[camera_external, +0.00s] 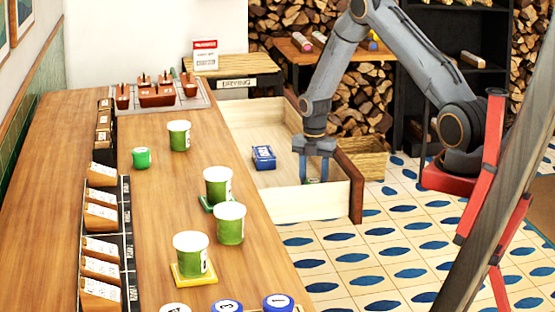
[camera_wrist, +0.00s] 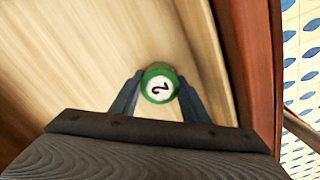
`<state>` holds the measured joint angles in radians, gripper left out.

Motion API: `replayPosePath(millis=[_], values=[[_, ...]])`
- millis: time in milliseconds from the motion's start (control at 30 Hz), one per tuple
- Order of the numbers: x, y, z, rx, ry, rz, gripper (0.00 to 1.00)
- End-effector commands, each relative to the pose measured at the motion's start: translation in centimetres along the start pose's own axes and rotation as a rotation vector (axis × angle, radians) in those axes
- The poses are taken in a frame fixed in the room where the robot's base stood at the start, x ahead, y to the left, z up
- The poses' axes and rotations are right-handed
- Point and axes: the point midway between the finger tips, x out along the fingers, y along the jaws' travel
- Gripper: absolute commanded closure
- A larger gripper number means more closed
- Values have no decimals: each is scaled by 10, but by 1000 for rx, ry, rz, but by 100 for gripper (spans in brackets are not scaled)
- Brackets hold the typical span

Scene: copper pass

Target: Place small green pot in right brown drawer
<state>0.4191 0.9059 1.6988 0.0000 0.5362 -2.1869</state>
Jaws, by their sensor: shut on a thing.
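My gripper (camera_external: 316,176) reaches down inside the open drawer (camera_external: 326,204), near its front panel. In the wrist view my gripper (camera_wrist: 160,88) is shut on a small round green pot (camera_wrist: 146,76) with a white top marked 2. The pot is between the fingertips, over the pale drawer floor, close to the drawer's wall. I cannot tell whether it touches the floor. In the external view the pot is mostly hidden by the fingers. The drawer's front panel (camera_external: 349,185) is reddish brown.
The wooden counter (camera_external: 150,220) holds several green cups (camera_external: 190,256), a small green tub (camera_external: 141,158), labelled blocks (camera_external: 100,218) and a tray (camera_external: 198,98) of brown items.

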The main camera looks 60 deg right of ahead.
Motion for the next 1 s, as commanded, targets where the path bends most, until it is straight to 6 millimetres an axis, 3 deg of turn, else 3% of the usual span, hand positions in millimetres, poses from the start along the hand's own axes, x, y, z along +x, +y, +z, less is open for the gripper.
replayPosePath(millis=[33, 133, 567, 1000], values=[[1, 0, 0, 0, 0, 0, 55], [1, 0, 0, 0, 0, 0, 40], [-9, 1, 0, 0, -1, 2, 40], [-88, 1, 1, 0, -2, 2, 40]])
